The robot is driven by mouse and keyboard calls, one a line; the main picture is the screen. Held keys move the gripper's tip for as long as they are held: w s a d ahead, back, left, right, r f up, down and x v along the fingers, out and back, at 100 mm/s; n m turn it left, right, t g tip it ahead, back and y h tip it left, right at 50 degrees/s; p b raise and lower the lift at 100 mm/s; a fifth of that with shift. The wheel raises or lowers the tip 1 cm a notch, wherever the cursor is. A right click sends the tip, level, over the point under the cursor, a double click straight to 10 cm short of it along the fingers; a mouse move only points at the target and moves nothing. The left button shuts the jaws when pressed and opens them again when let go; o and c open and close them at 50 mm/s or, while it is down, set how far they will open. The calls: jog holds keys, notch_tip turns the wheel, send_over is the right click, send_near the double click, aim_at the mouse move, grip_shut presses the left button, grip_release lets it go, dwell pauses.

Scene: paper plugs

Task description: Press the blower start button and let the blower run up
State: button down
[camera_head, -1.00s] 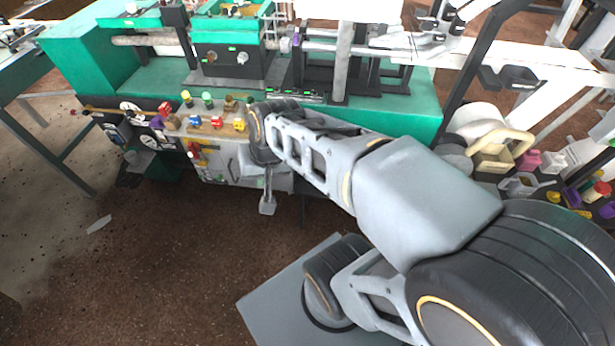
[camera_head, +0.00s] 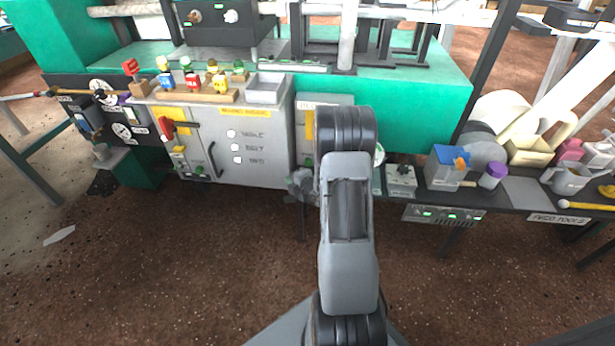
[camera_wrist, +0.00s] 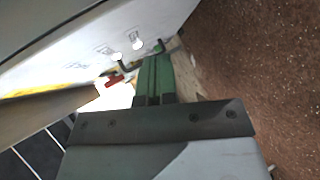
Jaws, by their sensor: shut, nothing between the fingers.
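No button can be read as the blower start button. A grey panel cabinet (camera_head: 270,140) stands below the green machine bed, with a column of white round buttons (camera_head: 235,147) beside small unreadable labels. A small green spot (camera_head: 308,161) shows on the panel just left of my arm; my arm hides part of that panel. My gripper (camera_head: 300,186) is low in front of the cabinet's right edge, partly behind my arm. In the wrist view its green fingers (camera_wrist: 155,72) are together and empty, apart from the pale panel (camera_wrist: 130,25), where white buttons (camera_wrist: 115,57) show.
A red-handled switch (camera_head: 168,127) and a black door handle (camera_head: 213,160) stick out of the cabinet's left part. A low shelf (camera_head: 525,190) with cups and boxes lies right.

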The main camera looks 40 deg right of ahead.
aim_at(308, 163)
jog(key=s+d+f+m+h+b, duration=0.1)
jog(key=d+f+m+h, duration=0.1)
jog(key=d+f+m, duration=0.1)
notch_tip(308, 163, down, 2)
jog(key=shift+d+f+m, duration=0.2)
jog(key=shift+d+m, duration=0.15)
jog(key=shift+m, duration=0.35)
jog(key=shift+w+d+b, duration=0.35)
jog(key=shift+w+d, duration=2.7)
jog(key=shift+w, duration=0.1)
jog(key=shift+w+d, duration=0.25)
jog(key=shift+w, duration=0.05)
jog(key=shift+w+d, duration=0.35)
jog(key=shift+d, duration=0.05)
dwell(0.5)
jog(key=shift+a, duration=0.1)
jog(key=shift+s+a+p, duration=0.3)
jog(key=shift+s+a, duration=0.25)
jog(key=shift+s, duration=0.1)
